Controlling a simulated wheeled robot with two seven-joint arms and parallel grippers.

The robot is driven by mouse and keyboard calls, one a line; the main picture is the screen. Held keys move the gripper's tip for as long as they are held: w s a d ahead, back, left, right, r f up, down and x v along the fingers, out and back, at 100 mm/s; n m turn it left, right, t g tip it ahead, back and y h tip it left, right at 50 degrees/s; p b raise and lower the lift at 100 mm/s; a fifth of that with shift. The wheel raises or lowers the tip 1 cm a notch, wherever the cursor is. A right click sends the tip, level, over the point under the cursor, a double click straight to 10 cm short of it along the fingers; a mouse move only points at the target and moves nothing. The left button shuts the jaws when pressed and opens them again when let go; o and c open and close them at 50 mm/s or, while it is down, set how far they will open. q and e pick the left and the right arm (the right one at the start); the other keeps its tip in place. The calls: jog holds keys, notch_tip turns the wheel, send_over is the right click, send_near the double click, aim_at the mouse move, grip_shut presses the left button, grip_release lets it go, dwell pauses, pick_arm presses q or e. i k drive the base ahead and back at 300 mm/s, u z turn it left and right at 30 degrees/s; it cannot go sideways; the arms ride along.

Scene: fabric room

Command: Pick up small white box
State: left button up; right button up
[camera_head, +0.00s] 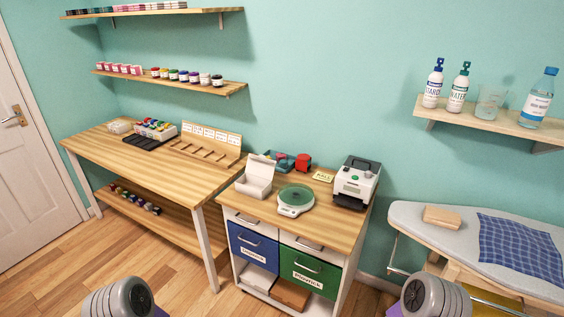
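A small white box (254,188) with its lid raised stands on the wooden top of the drawer cabinet (329,228), at the left side of that top. Its inside is partly visible and looks empty. A second small pale box or container (119,127) sits at the far left end of the long wooden table (150,169); its details are too small to tell. Grey rounded parts of my two arms show at the bottom edge. Neither gripper is in view.
A green-topped scale (295,199) stands right of the white box. Behind are a teal tray (284,161) with a red item and a label printer-like machine (356,183). An ironing board (470,245) is at the right. Floor (180,275) before the table is clear.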

aim_at(258, 188)
jog(key=u, duration=0.35)
jog(key=i, duration=1.05)
jog(key=z, duration=0.35)
